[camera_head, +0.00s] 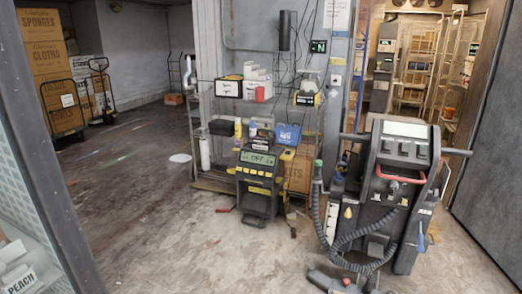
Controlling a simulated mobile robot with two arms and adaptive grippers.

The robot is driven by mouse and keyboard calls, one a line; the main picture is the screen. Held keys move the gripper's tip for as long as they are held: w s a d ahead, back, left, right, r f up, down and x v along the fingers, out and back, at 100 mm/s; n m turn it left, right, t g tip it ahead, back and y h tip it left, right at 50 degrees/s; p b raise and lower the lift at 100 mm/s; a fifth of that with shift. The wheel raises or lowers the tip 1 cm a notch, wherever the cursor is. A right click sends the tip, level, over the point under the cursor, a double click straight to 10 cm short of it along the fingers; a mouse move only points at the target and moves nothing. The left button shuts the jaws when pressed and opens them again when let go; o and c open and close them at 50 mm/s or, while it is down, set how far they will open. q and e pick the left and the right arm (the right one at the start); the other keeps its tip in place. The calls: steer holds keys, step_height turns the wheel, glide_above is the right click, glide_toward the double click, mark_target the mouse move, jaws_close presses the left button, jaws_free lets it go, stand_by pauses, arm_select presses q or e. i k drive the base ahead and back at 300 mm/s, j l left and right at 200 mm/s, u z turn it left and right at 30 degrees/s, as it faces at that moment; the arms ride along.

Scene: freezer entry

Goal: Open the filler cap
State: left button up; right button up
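A dark upright machine (385,215) with a light top panel, side handlebars and a red handle (400,180) stands on the floor at the right. A grey ribbed hose (350,240) loops down its front. A small green cap-like end (318,164) sits at the top of the hose on the machine's left side. I cannot tell whether it is the filler cap, and no other part is clearly one. Neither of my grippers shows clearly in this view.
A dark floor tool (335,283) lies before the machine. A dark unit with a display (259,182) stands in front of a loaded wire shelf (225,110). Boxes on trolleys (55,75) stand back left. Doors flank both sides. Floor at left centre is mostly clear.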

mark_target(338, 177)
steer(key=i+j+z, duration=0.1)
steer(key=i, duration=0.5)
steer(key=i+j, duration=0.15)
steer(key=i, duration=0.5)
steer(key=i+j+z, duration=0.15)
steer(key=i, duration=0.45)
